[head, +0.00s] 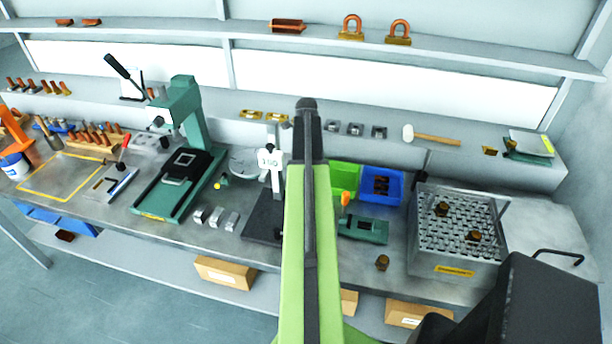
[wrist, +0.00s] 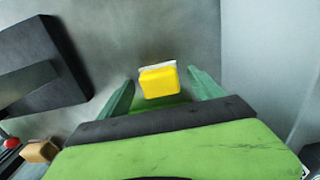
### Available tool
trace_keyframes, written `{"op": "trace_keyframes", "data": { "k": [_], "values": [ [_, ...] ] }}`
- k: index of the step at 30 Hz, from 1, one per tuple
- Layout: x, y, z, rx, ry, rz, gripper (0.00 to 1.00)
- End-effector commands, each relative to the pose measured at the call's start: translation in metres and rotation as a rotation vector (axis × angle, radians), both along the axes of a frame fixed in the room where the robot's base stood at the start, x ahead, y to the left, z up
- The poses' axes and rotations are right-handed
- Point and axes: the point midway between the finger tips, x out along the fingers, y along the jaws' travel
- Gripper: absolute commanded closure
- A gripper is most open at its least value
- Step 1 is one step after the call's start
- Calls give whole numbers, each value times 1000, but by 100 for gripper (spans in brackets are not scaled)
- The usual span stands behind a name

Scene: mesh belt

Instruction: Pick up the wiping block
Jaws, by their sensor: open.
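The wiping block, a yellow block with a white strip along its far edge, shows in the wrist view (wrist: 158,82) on a grey surface. My gripper (wrist: 161,76) is open, with one green finger on each side of the block and a visible gap on both sides. The fingers do not appear to touch it. Whether they are down at its height is hard to tell. In the head view my own green arm runs up the middle, and I cannot make out the block or the gripper fingers there.
In the wrist view a dark slab (wrist: 40,65) lies to the left, with a tan block (wrist: 40,151) at lower left. In the head view the bench holds a green press (head: 185,115), a green bin (head: 345,177), a blue bin (head: 381,185) and a mesh-topped box (head: 455,262).

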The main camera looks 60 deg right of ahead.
Motion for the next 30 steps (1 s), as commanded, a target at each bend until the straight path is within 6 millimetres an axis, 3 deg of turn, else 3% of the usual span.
{"op": "trace_keyframes", "data": {
  "k": [2, 16, 25, 30],
  "values": [
    [0, 0, 1, 0, 0, 0, 27],
    [1, 0, 1, 0, 0, 1, 89],
    [1, 1, 4, 0, 0, 2, 90],
    [1, 1, 22, 0, 0, 2, 90]
  ]
}}
